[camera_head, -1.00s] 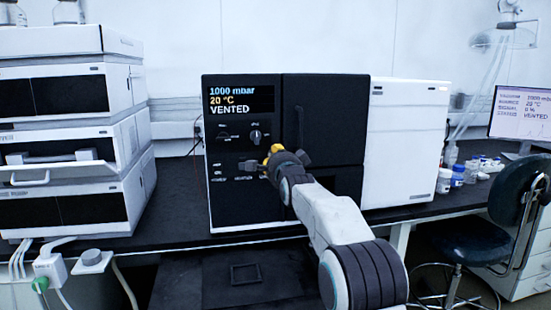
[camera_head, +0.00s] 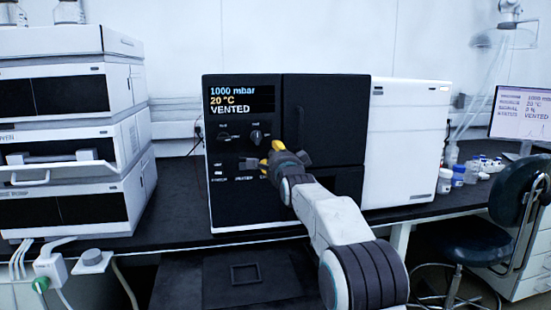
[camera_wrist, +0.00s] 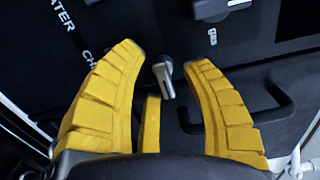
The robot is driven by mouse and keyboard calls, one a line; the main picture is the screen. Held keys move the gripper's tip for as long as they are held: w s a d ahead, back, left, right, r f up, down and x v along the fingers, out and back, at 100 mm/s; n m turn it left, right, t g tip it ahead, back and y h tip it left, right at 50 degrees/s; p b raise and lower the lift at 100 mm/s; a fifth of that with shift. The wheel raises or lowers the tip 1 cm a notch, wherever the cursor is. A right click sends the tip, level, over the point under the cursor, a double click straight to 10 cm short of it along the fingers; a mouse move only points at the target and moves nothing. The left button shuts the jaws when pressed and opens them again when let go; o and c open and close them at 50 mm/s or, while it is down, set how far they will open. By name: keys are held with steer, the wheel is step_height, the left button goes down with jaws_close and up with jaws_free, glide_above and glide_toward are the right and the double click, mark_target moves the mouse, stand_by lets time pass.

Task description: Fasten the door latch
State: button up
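The black instrument (camera_head: 240,200) stands on the bench, and its dark door (camera_head: 335,105) on the right half appears closed, with a vertical handle (camera_head: 300,125). My gripper (camera_head: 268,155) is in front of the lower middle of the instrument, near the door's left edge. I cannot tell for sure whether this lever is the door latch. A dark bar-shaped handle (camera_wrist: 272,112) lies partly behind the right finger.
A knob (camera_wrist: 222,7) is above the fingers in the wrist view. The panel display (camera_head: 238,99) reads 1000 mbar, 20 °C, VENTED. A white instrument stack (camera_head: 65,110) stands left, a white cabinet (camera_head: 405,140) right. A stool (camera_head: 465,240) is at the right.

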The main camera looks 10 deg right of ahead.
stand_by(0.3)
steer(key=s, duration=1.2)
stand_by(0.5)
steer(key=s+r+n+g+p, duration=0.1)
steer(key=s+n+g+p, duration=0.6)
steer(key=s+p, duration=0.7)
steer(key=s+r+n+g+p, duration=0.1)
steer(key=s+n+g+p, duration=0.6)
steer(key=s, duration=2)
steer(key=n+p, duration=0.4)
steer(key=p, duration=0.3)
steer(key=shift+s+r+g, duration=0.3)
steer(key=shift+s+r, duration=0.1)
